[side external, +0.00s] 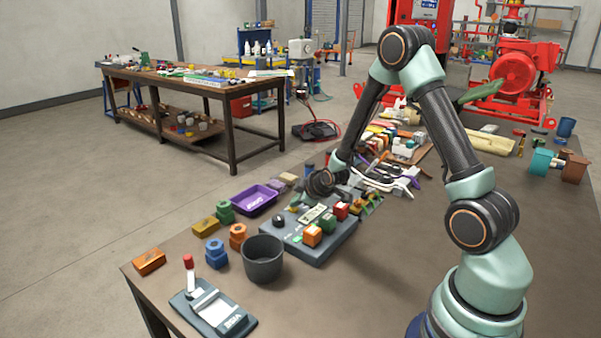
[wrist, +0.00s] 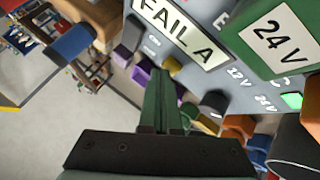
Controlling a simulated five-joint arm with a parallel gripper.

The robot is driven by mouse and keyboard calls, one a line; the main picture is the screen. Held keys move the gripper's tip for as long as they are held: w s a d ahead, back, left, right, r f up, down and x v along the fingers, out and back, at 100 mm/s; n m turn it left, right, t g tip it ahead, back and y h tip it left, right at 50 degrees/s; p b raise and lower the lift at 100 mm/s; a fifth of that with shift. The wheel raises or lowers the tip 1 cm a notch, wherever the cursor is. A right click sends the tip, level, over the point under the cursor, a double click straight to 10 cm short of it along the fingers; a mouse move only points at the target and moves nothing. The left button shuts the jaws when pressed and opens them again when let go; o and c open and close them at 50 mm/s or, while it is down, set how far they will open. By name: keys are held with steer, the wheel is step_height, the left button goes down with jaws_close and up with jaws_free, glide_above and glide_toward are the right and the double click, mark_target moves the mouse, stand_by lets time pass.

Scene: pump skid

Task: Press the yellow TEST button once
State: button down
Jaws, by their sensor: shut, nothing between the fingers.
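The grey control panel (side external: 300,246) lies on the table in the side view and fills the upper right of the wrist view (wrist: 235,75). In the wrist view a small yellow button (wrist: 173,63) sits at the panel, just past the tips of my gripper (wrist: 163,76). The dark green fingers are together with nothing between them. The tips overlap the button's lower edge in the picture; I cannot tell whether they touch it. In the side view my gripper (side external: 320,184) is over the panel's far left part, its fingertips unclear.
A FAIL A plate (wrist: 185,30), a green 24 V block (wrist: 275,38) and a dark knob (wrist: 212,104) are near the fingers. A purple tray (side external: 254,200), a dark cup (side external: 263,262) and coloured blocks (side external: 216,254) stand left of the panel.

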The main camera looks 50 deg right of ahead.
mark_target(297, 213)
steer(key=shift+r, duration=0.85)
steer(key=shift+r, duration=0.1)
steer(key=shift+r, duration=2.45)
steer(key=s+a+r+m+g+y, duration=0.1)
steer(key=s+a+r+m+y, duration=0.15)
steer(key=s+a+r, duration=0.6)
steer(key=s+a+r+m+g, duration=0.2)
steer(key=s+a+r, duration=0.3)
steer(key=s+a, duration=0.3)
steer(key=shift+s+m, duration=0.35)
steer(key=shift+s, duration=0.9)
